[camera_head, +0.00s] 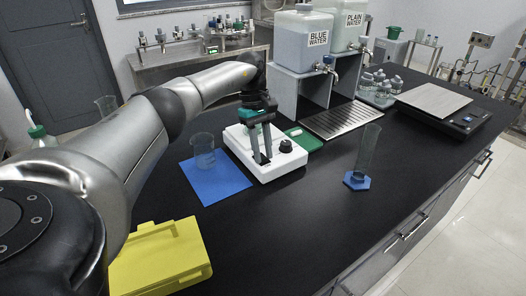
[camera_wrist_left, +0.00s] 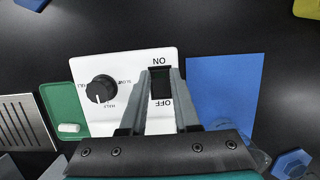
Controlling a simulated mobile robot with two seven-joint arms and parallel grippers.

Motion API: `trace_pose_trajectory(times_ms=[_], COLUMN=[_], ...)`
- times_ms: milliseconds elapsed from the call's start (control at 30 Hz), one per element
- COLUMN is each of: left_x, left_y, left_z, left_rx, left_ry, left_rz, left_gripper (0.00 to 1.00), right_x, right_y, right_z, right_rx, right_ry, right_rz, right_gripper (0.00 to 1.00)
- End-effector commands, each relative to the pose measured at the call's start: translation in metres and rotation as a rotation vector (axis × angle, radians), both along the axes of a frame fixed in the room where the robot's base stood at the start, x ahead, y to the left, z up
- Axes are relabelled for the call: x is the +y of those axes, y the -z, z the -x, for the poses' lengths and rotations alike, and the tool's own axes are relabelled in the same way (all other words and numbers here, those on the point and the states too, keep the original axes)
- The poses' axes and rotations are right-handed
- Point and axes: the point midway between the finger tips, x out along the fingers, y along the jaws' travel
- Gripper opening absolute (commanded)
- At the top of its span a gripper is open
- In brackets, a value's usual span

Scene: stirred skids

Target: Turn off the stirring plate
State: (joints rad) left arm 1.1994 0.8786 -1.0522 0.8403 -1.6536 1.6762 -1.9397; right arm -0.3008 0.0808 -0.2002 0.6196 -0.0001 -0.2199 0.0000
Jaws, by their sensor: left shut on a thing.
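The white stirring plate (camera_head: 287,169) stands in the middle of the black bench. Its front panel shows in the left wrist view (camera_wrist_left: 120,62), with a black knob (camera_wrist_left: 101,89) marked HALF and SLOW and a dark rocker switch (camera_wrist_left: 161,84) between the labels ON and OFF. My left gripper (camera_head: 262,159) reaches down onto the plate beside the knob. In the left wrist view its two fingers (camera_wrist_left: 161,73) stand on either side of the switch and are shut on it. Which way the switch is tipped, I cannot tell. My right gripper is out of view.
A beaker (camera_head: 203,148) stands on a blue mat (camera_head: 222,191) left of the plate. A green pad (camera_head: 304,140) with a small white bar (camera_wrist_left: 69,128) lies right of it. A cylinder (camera_head: 368,150), scale (camera_head: 440,108), water containers (camera_head: 303,40) and yellow box (camera_head: 160,255) stand around.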

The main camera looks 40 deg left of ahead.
Motion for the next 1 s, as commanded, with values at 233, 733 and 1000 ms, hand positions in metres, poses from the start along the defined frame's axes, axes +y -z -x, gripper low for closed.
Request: trace_pose_trajectory(times_ms=[233,733,1000], left_x=[0.001,0.002,0.014], left_y=[-0.001,-0.008,-0.060], left_z=[0.000,-0.001,-0.006], left_rx=[-0.002,-0.003,-0.007], left_ry=[-0.001,-0.001,-0.003], left_rz=[0.000,0.000,0.001], left_gripper=[0.45,0.60,0.60], right_x=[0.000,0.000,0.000], right_y=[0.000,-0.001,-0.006], right_z=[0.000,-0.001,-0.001], right_rx=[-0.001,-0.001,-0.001], right_ry=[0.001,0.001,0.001], right_rz=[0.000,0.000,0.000], right_gripper=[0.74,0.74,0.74])
